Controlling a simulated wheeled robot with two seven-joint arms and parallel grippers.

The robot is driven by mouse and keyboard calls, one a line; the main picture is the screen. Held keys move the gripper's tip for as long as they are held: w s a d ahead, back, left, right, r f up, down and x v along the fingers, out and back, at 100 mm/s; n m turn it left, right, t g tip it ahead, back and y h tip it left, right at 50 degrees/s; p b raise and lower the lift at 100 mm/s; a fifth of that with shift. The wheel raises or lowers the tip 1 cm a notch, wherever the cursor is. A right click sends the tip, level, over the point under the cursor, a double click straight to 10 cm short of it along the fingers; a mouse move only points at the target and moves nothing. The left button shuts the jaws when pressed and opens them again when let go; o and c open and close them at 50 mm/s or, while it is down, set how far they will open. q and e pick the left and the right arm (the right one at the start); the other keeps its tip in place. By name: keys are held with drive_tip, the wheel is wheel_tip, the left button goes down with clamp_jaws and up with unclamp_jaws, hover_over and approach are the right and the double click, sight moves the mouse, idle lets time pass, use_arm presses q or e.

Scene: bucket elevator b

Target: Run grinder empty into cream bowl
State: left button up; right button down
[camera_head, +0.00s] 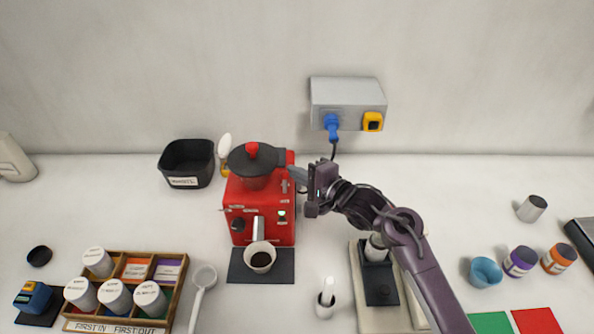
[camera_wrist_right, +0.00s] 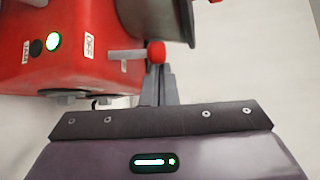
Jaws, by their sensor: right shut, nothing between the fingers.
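The red grinder (camera_head: 262,205) stands on the counter against the wall, with a dark lid and hopper on top. In the right wrist view its red body (camera_wrist_right: 75,75) fills the upper left, with a lit green-rimmed white lamp, a dark lamp and a lever with a red knob (camera_wrist_right: 156,52). My right gripper (camera_head: 297,174) is shut and empty beside the grinder's upper right side. Its fingertips (camera_wrist_right: 157,72) appear near the lever; I cannot tell whether they touch.
A grey wall box (camera_head: 347,92) holds a blue plug and a yellow switch. A black bin (camera_head: 187,162) stands left of the grinder. A wooden jar rack (camera_head: 175,295) and white scoop (camera_head: 202,285) are in front left. Cups (camera_head: 485,272) and coloured mats are at right.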

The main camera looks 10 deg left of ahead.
use_arm(q)
drive_tip(key=shift+s+d, duration=0.2)
drive_tip(key=shift+s, duration=0.15)
drive_tip(key=shift+a, duration=0.2)
drive_tip(key=shift+a+f+b, duration=0.2)
drive_tip(key=shift+f+b, duration=0.05)
drive_tip(key=shift+b, duration=0.05)
use_arm(e)
drive_tip(key=shift+s, duration=0.15)
drive_tip(key=shift+y, duration=0.3)
